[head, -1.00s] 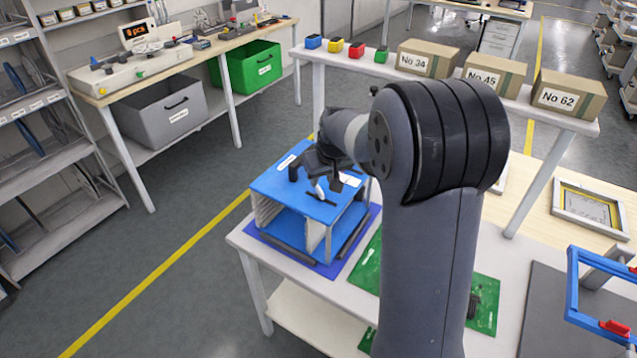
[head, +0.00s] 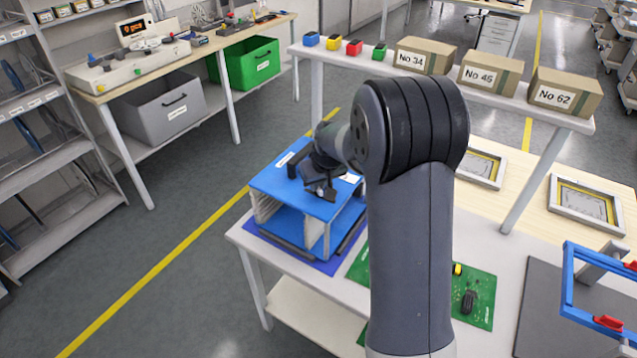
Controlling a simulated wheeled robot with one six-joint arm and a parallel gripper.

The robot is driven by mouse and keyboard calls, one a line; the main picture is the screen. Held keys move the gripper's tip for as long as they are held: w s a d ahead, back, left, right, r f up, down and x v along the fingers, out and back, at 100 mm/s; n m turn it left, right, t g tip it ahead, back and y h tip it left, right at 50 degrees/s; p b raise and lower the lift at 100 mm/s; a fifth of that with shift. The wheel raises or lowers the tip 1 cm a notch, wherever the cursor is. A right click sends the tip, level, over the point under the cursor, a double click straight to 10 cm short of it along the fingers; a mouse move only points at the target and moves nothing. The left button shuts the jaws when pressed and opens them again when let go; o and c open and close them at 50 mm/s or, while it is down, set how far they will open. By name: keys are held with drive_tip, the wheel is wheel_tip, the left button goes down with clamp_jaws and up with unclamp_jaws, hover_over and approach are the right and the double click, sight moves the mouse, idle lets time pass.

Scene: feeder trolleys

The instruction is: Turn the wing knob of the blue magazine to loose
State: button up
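The blue magazine (head: 272,182) stands on a dark blue mat (head: 315,264) at the left end of the white table. It is an open-fronted box with a blue top, slotted pale side walls and white labels on top. My gripper (head: 322,192) is over the front part of its top, pointing down. The wing knob is not visible; my gripper covers the spot where a small white and dark part showed earlier. The fingers are dark and small here, so I cannot tell whether they are open, shut or touching the knob.
A green circuit board (head: 478,295) lies on the table to the right, partly behind my arm. A blue frame (head: 570,290) stands at the right edge. A raised shelf with cartons (head: 487,75) runs behind. Floor is clear left of the table.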

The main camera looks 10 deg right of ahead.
clamp_jaws()
drive_tip(key=shift+f+n+b, duration=0.1)
drive_tip(key=shift+n+b, duration=0.2)
drive_tip(key=shift+b, duration=0.15)
drive_tip(key=shift+f+n+y+b, duration=0.1)
drive_tip(key=shift+n+y+b, duration=0.4)
drive_tip(key=shift+n+b, duration=0.5)
drive_tip(key=shift+n+g+y+b, duration=0.65)
drive_tip(key=shift+n+b, duration=1.1)
drive_tip(key=shift+n, duration=0.35)
drive_tip(key=shift+r, duration=0.2)
drive_tip(key=o, duration=0.5)
unclamp_jaws()
drive_tip(key=shift+r, duration=0.1)
